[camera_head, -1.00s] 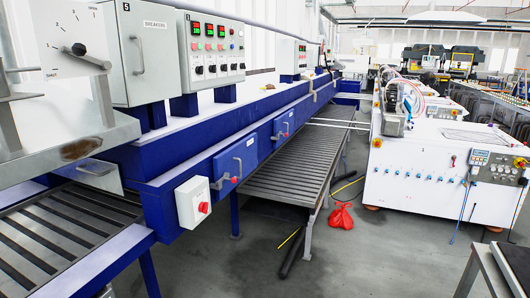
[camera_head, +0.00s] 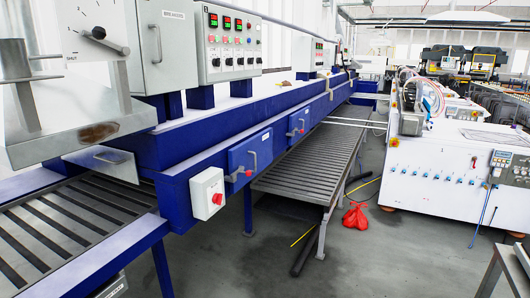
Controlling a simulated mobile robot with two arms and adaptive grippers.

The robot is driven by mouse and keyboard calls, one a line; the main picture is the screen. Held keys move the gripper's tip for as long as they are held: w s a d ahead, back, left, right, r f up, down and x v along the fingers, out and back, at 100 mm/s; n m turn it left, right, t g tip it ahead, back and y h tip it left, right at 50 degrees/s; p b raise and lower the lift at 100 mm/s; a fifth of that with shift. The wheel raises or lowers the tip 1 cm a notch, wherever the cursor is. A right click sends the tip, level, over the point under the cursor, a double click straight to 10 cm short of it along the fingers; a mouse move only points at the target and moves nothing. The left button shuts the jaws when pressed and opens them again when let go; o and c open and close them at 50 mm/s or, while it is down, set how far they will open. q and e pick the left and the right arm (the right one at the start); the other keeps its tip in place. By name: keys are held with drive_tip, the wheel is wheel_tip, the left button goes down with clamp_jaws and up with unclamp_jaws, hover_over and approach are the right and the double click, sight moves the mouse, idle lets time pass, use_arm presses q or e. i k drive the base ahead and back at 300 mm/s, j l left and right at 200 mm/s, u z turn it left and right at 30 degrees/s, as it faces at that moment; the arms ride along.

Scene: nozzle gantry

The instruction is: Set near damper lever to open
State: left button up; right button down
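The near damper lever (camera_head: 112,42) is a short grey bar on a pale dial plate (camera_head: 82,25) at the top left of the head view. It runs from a dark pivot down to the right. The plate has several tick marks around the pivot and a word that looks like SHUT at its lower left. Any word at the other end of the scale is not readable. The plate sits above a grey metal hood (camera_head: 85,125) at the mouth of the blue machine. Neither of my grippers is in view.
A slatted roller conveyor (camera_head: 70,230) lies below the hood. A grey cabinet (camera_head: 165,45) with a handle stands right of the dial. A white box with a red button (camera_head: 207,193) juts from the blue frame. Red bags (camera_head: 356,216) lie on the floor. Open floor (camera_head: 250,270) lies in front.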

sight(98, 34)
drive_tip(key=u, duration=1.25)
